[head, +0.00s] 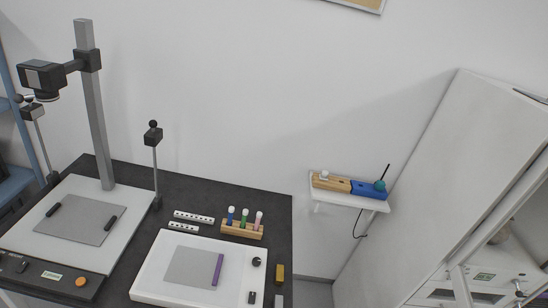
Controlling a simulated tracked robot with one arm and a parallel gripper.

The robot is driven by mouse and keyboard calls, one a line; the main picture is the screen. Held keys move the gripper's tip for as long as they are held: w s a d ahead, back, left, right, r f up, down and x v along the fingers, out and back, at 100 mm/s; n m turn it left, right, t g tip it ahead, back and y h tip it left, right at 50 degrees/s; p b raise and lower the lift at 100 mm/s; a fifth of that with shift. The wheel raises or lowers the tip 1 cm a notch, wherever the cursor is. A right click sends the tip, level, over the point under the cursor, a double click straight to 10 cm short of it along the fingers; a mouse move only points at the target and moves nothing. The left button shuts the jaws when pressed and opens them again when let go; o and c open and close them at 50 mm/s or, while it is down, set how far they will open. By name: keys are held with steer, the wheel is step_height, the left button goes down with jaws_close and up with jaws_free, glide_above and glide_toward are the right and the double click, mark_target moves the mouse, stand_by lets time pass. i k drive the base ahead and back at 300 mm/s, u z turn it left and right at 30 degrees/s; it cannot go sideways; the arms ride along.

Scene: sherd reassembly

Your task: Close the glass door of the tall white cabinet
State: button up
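The tall white cabinet (425,180) stands at the right, tilted in the picture and cut off by the right and bottom edges. Its broad plain side faces me. Part of its front shows at the far right, with white frame bars (461,286) at the lower right. I cannot tell for sure which bars belong to the glass door, or how far it stands open. My gripper is not in view.
A dark table (274,215) at the left holds a copy stand (98,130), a white board with a grey pad (150,284) and a rack of coloured tubes (242,229). A small white wall shelf (345,199) with wooden and blue blocks sits beside the cabinet.

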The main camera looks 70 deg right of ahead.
mark_target(537, 174)
steer(key=z, duration=3.25)
steer(key=k, duration=0.95)
steer(key=z, duration=0.05)
steer(key=i, duration=0.95)
steer(key=u, duration=0.1)
